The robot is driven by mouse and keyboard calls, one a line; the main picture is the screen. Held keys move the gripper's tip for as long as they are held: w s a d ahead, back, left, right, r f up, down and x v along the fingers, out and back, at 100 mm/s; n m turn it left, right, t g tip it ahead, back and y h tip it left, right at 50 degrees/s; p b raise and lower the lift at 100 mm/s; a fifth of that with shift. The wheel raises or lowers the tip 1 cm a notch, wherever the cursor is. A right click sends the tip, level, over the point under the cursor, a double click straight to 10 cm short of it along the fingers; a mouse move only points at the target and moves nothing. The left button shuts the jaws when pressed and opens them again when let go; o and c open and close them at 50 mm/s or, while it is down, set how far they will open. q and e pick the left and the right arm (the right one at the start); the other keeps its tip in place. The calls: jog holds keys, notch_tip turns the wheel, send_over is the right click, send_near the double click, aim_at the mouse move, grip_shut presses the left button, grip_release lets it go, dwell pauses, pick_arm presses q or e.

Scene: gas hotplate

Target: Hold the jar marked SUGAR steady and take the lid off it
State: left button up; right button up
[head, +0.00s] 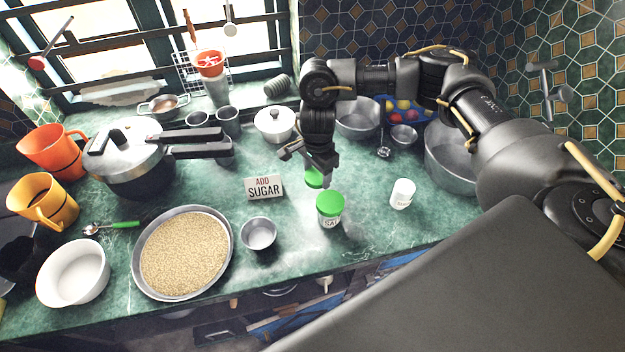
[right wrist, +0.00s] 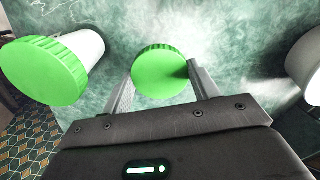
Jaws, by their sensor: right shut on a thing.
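My right gripper (head: 316,171) is shut on a round green lid (head: 314,179), just behind the jar marked SALT (head: 330,217). In the right wrist view the lid (right wrist: 160,75) sits between the two fingers, with no jar visible under it. Whether it touches the counter is hard to tell. The SALT jar wears its own green lid and stands upright. A white jar (head: 402,195) without a lid stands upright to the right; its small label is too blurred to read surely. No other jar that could be SUGAR shows. My left gripper is not in view.
A card reading ADD SUGAR (head: 264,188) stands left of the gripper. A small metal cup (head: 259,235) and a tray of grain (head: 150,287) lie front left. Pots and bowls line the back. The counter between the two jars is clear.

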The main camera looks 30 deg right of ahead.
aim_at(316, 176)
jog(key=shift+a+f, duration=0.15)
jog(key=shift+f, duration=2.2)
jog(key=shift+f, duration=0.15)
jog(key=o, duration=1.1)
